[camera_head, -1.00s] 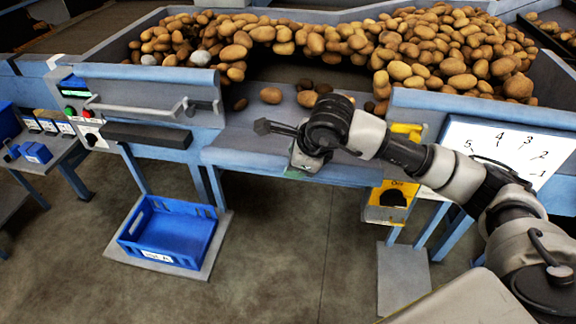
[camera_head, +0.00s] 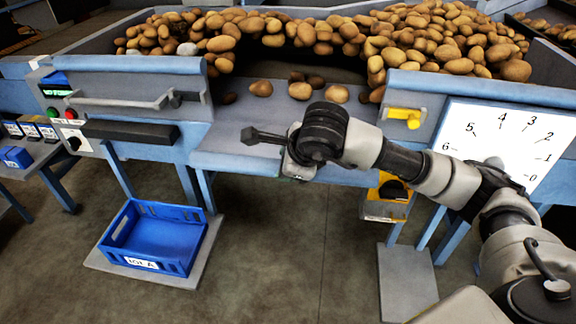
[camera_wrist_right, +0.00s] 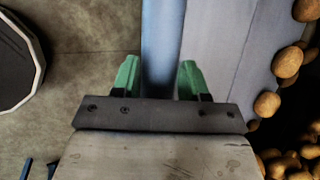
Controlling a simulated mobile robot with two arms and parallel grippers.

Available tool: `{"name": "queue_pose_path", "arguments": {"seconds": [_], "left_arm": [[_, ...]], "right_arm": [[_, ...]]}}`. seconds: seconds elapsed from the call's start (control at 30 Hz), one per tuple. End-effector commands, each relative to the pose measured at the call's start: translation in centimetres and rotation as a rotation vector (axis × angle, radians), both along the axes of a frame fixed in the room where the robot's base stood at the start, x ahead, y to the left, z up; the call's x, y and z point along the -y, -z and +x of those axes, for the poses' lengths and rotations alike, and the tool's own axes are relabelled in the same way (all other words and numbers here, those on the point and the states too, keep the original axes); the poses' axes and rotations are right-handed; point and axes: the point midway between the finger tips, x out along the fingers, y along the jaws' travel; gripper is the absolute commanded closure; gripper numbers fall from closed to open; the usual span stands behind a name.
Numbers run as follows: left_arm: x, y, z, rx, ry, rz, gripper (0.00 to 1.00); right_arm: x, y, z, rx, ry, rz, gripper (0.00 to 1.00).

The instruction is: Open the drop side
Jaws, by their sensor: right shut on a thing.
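The drop side (camera_head: 235,138) is a grey-blue panel in the grader's front, between two upright wall sections. It looks swung outward and down, lying nearly flat with its long edge towards me. My right gripper (camera_head: 298,172) is at that edge, its tips mostly hidden by the wrist in the head view. In the right wrist view, my right gripper's green fingers (camera_wrist_right: 160,78) stand on either side of the blue edge (camera_wrist_right: 160,45) of the drop side (camera_wrist_right: 215,50). A yellow latch (camera_head: 403,117) is on the right wall section. My left gripper is not in view.
Potatoes (camera_head: 430,45) are heaped behind the walls, with a few loose ones (camera_head: 300,90) behind the drop side. A blue crate (camera_head: 155,237) stands on a floor plate at left. A numbered dial board (camera_head: 500,145) is at right. Floor beneath the panel is clear.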

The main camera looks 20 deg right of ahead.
Motion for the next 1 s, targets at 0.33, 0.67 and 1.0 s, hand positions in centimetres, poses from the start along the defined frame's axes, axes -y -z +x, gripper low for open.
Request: {"name": "queue_pose_path", "arguments": {"seconds": [0.33, 0.67, 1.0], "left_arm": [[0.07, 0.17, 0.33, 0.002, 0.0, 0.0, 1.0], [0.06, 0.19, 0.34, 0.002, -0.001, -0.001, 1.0], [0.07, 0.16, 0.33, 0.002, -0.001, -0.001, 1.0]], "right_arm": [[0.02, 1.97, -0.55, -0.046, 0.004, -0.01, 0.99], [0.06, 1.95, -0.53, -0.044, 0.003, -0.012, 0.31], [0.15, 1.74, -0.58, -0.04, 0.003, -0.015, 0.31]]}}
